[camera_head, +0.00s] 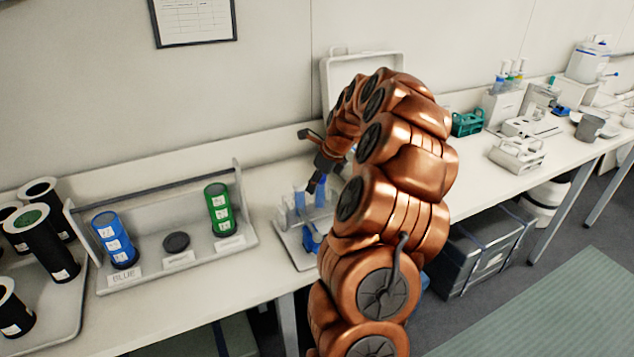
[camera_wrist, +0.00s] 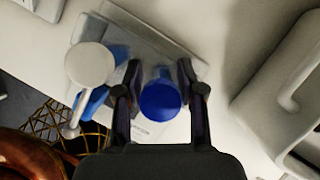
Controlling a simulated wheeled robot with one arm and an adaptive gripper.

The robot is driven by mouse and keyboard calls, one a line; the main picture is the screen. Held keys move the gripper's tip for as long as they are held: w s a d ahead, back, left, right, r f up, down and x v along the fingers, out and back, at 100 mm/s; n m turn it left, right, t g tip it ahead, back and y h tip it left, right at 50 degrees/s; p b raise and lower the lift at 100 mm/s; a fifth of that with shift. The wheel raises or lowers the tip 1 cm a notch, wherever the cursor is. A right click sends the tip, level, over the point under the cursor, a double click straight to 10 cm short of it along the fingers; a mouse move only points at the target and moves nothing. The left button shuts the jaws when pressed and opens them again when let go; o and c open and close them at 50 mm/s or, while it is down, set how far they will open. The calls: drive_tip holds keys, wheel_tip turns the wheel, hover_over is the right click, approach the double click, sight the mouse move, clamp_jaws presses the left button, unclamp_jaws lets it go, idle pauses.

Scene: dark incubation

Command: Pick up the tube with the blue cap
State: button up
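The tube with the blue cap (camera_wrist: 160,98) is seen from above in the wrist view, its round cap between my gripper's (camera_wrist: 160,82) two dark fingers. The fingers stand spread on either side of the cap; narrow gaps seem to show, and firm contact is not visible. In the head view my gripper (camera_head: 318,176) points down over tubes with blue contents, one of them on the left (camera_head: 299,196). The blue cap cannot be made out there.
A grey rack (camera_head: 240,235) left of my arm holds a blue cylinder (camera_head: 115,240) and a green cylinder (camera_head: 219,208). Black cylinders (camera_head: 45,242) stand farther left. An open pale case (camera_head: 340,75) is behind my arm.

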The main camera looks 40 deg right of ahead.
drive_tip(key=o, duration=0.4)
drive_tip(key=shift+c, duration=0.2)
drive_tip(key=v, duration=1.2)
drive_tip(key=shift+a, duration=0.1)
